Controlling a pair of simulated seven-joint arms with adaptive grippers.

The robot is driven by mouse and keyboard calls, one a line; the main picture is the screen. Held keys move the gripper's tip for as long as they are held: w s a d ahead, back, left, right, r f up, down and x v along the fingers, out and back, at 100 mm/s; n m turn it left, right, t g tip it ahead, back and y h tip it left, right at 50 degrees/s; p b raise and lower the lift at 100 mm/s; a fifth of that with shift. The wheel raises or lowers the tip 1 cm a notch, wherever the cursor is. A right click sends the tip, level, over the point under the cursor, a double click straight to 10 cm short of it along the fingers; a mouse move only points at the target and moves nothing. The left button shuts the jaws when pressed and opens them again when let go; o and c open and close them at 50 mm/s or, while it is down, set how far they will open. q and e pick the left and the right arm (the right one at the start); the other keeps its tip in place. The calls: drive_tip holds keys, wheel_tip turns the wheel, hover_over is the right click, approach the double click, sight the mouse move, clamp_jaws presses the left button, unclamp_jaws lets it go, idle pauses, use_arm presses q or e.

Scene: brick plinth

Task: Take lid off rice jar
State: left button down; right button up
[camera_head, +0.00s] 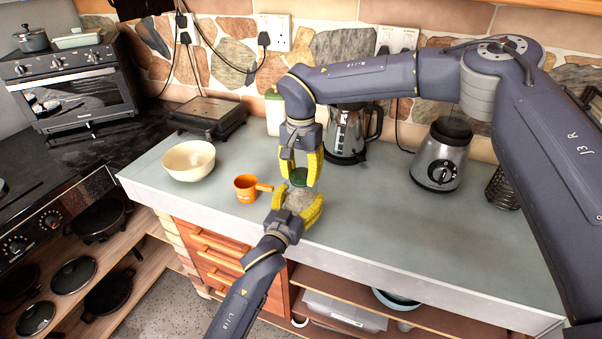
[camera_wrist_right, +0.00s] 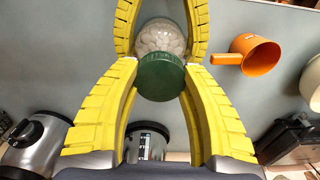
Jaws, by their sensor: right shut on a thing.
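The rice jar (camera_head: 298,199) is a clear round jar of pale contents with a dark green lid (camera_head: 298,177), at the front of the counter. The wrist view shows the jar (camera_wrist_right: 162,36) and its lid (camera_wrist_right: 160,77) close up, the lid seated on the jar. My right gripper (camera_head: 304,176) reaches down from above, its yellow fingers shut on the lid. My left gripper (camera_head: 298,208) comes from the front below, its yellow fingers on both sides of the jar body. Whether the jar's base touches the counter is hidden.
An orange handled cup (camera_head: 246,189) stands close left of the jar, with a cream bowl (camera_head: 189,161) beyond it. A coffee maker (camera_head: 347,134) is behind, a blender base (camera_head: 441,158) at the right. The counter (camera_head: 390,215) right of the jar is clear.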

sight(301, 173)
drive_tip(key=shift+r, duration=0.3)
idle(0.4)
drive_tip(key=shift+r, duration=0.75)
drive_tip(key=shift+r, duration=0.15)
drive_tip(key=shift+r, duration=1.95)
use_arm(q)
unclamp_jaws()
